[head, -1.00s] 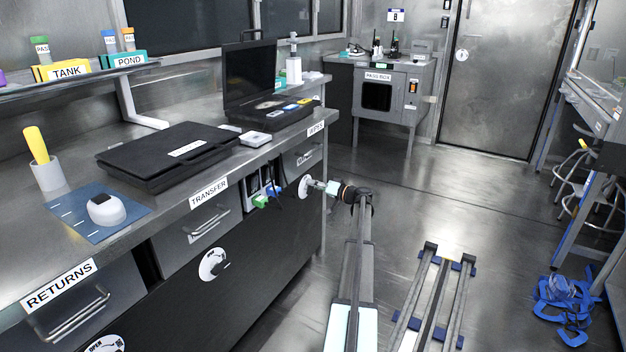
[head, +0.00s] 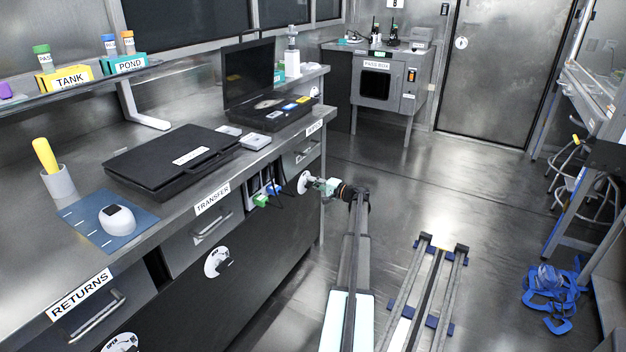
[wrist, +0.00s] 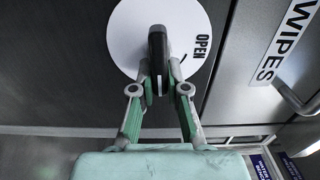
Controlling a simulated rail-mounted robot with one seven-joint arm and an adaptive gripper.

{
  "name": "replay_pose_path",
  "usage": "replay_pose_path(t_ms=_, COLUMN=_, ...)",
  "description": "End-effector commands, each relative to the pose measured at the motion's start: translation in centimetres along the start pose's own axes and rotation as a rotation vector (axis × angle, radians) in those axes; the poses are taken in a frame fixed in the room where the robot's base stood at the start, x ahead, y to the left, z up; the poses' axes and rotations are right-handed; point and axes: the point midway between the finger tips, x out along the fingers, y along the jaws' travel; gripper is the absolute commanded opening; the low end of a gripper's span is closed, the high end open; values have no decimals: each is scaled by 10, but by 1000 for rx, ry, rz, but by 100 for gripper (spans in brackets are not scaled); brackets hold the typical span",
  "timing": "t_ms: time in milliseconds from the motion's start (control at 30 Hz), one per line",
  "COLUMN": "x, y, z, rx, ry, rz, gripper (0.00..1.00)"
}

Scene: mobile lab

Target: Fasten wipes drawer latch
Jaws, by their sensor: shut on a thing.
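The wipes drawer (head: 306,153) is at the right end of the bench and looks closed. Below it is its latch, a white round plate (wrist: 128,35) with a black knob (wrist: 157,48). The plate also shows in the head view (head: 304,182). In the wrist view the knob stands nearly upright in the picture, with the word OPEN to its right. My gripper (wrist: 159,78) is shut on the knob, one finger on each side. In the head view my gripper (head: 325,186) reaches the plate from the right. The knob is hidden there.
The transfer drawer (head: 205,232) and its latch plate (head: 217,262) are to the left, with the returns drawer (head: 85,310) nearer. Blue and green items (head: 262,195) sit in an opening beside the wipes latch.

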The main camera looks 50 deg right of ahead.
Motion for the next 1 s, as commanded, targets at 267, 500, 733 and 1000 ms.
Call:
replay_pose_path(t_ms=267, x=0, y=4, z=9, rx=44, ry=-18, rz=6, gripper=0)
replay_pose_path(t_ms=500, x=0, y=4, z=9, rx=47, ry=-18, rz=6, gripper=0)
replay_pose_path(t_ms=733, x=0, y=4, z=9, rx=46, ry=-17, rz=5, gripper=40)
replay_pose_path(t_ms=1000, x=-1, y=2, z=5, rx=44, ry=-12, rz=2, gripper=40)
